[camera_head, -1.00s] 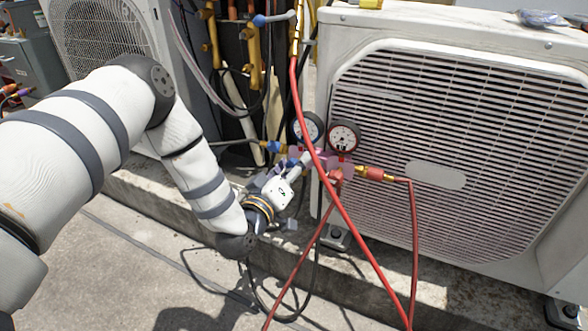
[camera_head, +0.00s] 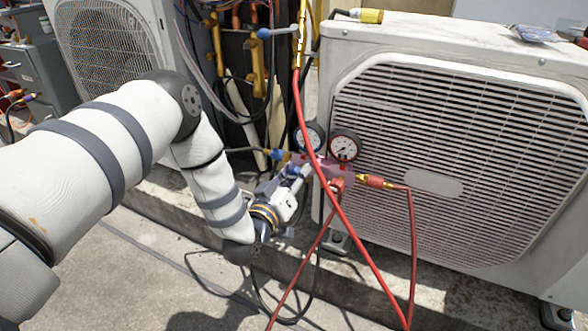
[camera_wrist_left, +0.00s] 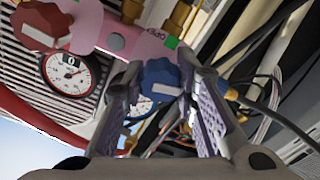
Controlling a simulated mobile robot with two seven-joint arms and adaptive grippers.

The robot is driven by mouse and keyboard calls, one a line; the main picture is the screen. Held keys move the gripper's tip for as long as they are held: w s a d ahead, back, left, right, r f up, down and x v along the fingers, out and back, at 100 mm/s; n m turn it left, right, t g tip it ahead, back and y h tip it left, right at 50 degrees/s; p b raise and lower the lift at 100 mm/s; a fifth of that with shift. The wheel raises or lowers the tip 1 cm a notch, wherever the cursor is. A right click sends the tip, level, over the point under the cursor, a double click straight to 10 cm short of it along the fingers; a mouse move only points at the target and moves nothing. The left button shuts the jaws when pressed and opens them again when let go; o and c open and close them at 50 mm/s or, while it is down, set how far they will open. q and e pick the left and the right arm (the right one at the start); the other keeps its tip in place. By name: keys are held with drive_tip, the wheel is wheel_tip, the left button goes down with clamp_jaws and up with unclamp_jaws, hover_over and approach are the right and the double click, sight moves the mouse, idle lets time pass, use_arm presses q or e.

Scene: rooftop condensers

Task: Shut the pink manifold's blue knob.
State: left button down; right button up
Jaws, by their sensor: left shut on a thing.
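The pink manifold (camera_head: 322,170) hangs in front of the right condenser, with a red-rimmed gauge (camera_head: 343,147) and a darker gauge (camera_head: 311,136) above it. In the left wrist view its pink body (camera_wrist_left: 88,28) carries a red knob (camera_wrist_left: 40,25) and the blue knob (camera_wrist_left: 160,78). My left gripper (camera_wrist_left: 165,90) has one finger on each side of the blue knob and is shut on it. In the head view my left gripper (camera_head: 294,182) reaches the manifold's left end and partly hides the knob. My right gripper is in neither view.
Red hoses (camera_head: 352,232) hang across and below the manifold. The right condenser (camera_head: 440,140) stands close behind it. Pipes and a black hose (camera_head: 262,80) crowd the gap between the condensers. The concrete floor (camera_head: 120,275) in front is mostly clear.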

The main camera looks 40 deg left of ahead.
use_arm(q)
drive_tip(key=m+p, duration=0.3)
drive_tip(key=m, duration=0.2)
drive_tip(key=shift+d+r+m, duration=0.1)
drive_tip(key=shift+r+m, duration=0.05)
drive_tip(key=shift+m, duration=0.25)
drive_tip(key=m+p, duration=0.1)
drive_tip(key=m, duration=0.2)
drive_tip(key=shift+m+p, duration=0.3)
drive_tip(key=shift+p, duration=0.1)
drive_tip(key=m+p, duration=0.1)
drive_tip(key=m, duration=0.1)
drive_tip(key=shift+m, duration=0.3)
drive_tip(key=m, duration=0.4)
drive_tip(key=shift+f+m+p, duration=0.2)
drive_tip(key=shift+m+p, duration=0.1)
drive_tip(key=shift+m, duration=1.8)
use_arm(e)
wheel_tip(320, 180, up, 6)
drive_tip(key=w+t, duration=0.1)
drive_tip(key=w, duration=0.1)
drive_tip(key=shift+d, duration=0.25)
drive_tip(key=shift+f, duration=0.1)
use_arm(q)
drive_tip(key=c, duration=1.3)
unclamp_jaws()
